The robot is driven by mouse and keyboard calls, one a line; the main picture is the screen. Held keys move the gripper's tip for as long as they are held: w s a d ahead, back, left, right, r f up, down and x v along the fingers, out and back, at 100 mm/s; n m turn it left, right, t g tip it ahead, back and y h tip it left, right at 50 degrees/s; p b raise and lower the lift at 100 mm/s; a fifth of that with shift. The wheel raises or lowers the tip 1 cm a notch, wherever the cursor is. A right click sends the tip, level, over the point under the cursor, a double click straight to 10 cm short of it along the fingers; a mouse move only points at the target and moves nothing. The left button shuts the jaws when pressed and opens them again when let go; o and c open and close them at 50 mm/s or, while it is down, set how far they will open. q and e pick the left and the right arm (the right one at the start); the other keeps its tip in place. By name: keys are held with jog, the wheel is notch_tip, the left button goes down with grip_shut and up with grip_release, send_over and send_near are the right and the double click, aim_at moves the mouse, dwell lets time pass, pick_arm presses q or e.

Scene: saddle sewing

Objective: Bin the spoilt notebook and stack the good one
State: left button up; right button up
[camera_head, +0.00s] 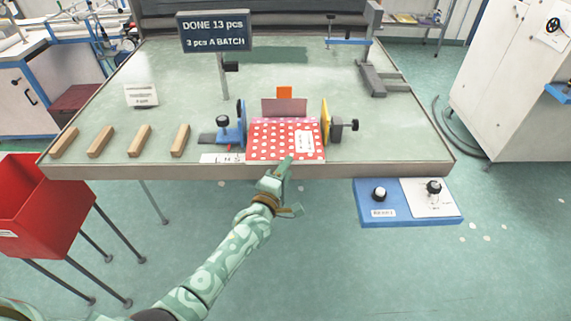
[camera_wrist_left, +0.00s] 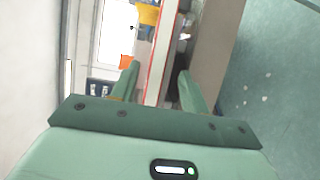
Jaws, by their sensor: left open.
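A red notebook with white dots and a white label (camera_head: 265,140) lies in a fixture at the table's front edge, between a blue clamp (camera_head: 232,132) and a yellow plate (camera_head: 324,122). My left gripper (camera_head: 289,163) is at the notebook's front edge. In the left wrist view its two fingers (camera_wrist_left: 157,82) are apart, with the notebook's pale page edge and red covers (camera_wrist_left: 160,50) between them; I cannot tell if they touch. A red bin (camera_head: 75,222) stands at the far left. No second notebook is clearly visible. My right gripper is out of view.
Several wooden strips (camera_head: 140,140) lie on the table's left side. A dark sign (camera_head: 214,31) reads "DONE 13 pcs, 3 pcs A BATCH". A blue panel with knobs (camera_head: 390,215) juts from the front right. A grey bracket (camera_head: 378,80) stands at the back right. The table's middle is mostly clear.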

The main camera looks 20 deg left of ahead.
pick_arm(q)
jog(key=shift+s+d+p, duration=0.2)
jog(key=shift+s+p, duration=0.15)
jog(key=shift+s, duration=0.35)
jog(key=shift+s+d+p, duration=0.2)
jog(key=shift+s+p, duration=0.2)
jog(key=shift+s, duration=0.25)
jog(key=shift+s+d+p, duration=0.2)
jog(key=shift+s+p, duration=0.15)
jog(key=shift+s, duration=0.35)
jog(key=s+a+f+m+g+b, duration=0.15)
jog(key=s+f+m+g, duration=0.4)
jog(key=f, duration=0.75)
jog(key=s+a+f+m+g+b, duration=0.1)
jog(key=s+a+f+m+g, duration=0.15)
jog(key=s+f+m, duration=0.85)
jog(key=s+a+f+m+g+y+b, duration=0.1)
jog(key=s+a+f+g, duration=0.1)
jog(key=s+f, duration=0.4)
jog(key=s+a+f+m+g+y+b, duration=0.1)
jog(key=s+f, duration=0.6)
jog(key=s, duration=1)
jog(key=s+a+f+m+g+b, duration=0.1)
jog(key=s+a+f+g, duration=0.3)
jog(key=s, duration=0.8)
notch_tip(320, 180, down, 4)
jog(key=shift+a+r+g+y+b, duration=0.25)
jog(key=shift+g+y+b, duration=0.15)
jog(key=shift+g+b, duration=0.55)
